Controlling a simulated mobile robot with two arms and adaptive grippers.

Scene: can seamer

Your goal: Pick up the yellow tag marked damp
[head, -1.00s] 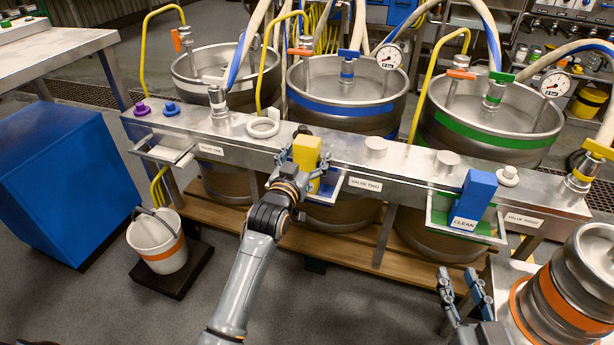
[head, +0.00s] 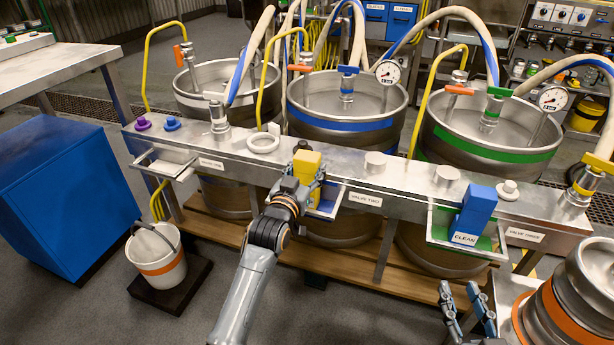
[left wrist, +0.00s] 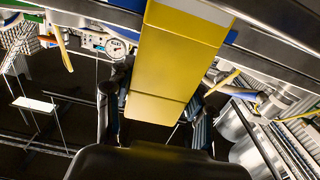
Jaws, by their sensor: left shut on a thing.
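The yellow tag (head: 304,172) is a block standing upright at the tray by the label VALVE TWO. My left gripper (head: 300,188) is around it from the front, with its fingers on either side. In the left wrist view the yellow tag (left wrist: 178,60) fills the space between the fingers, and my left gripper (left wrist: 155,115) is shut on it. The damp marking is not visible. My right gripper (head: 466,308) is at the lower right, with its two fingers apart and nothing between them.
A blue tag (head: 474,208) marked CLEAN stands in the tray by VALVE THREE. A steel rail (head: 400,180) with knobs and a white ring (head: 263,143) runs before several steel vessels. A white bucket (head: 156,255) stands lower left. A steel keg (head: 580,300) is near my right gripper.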

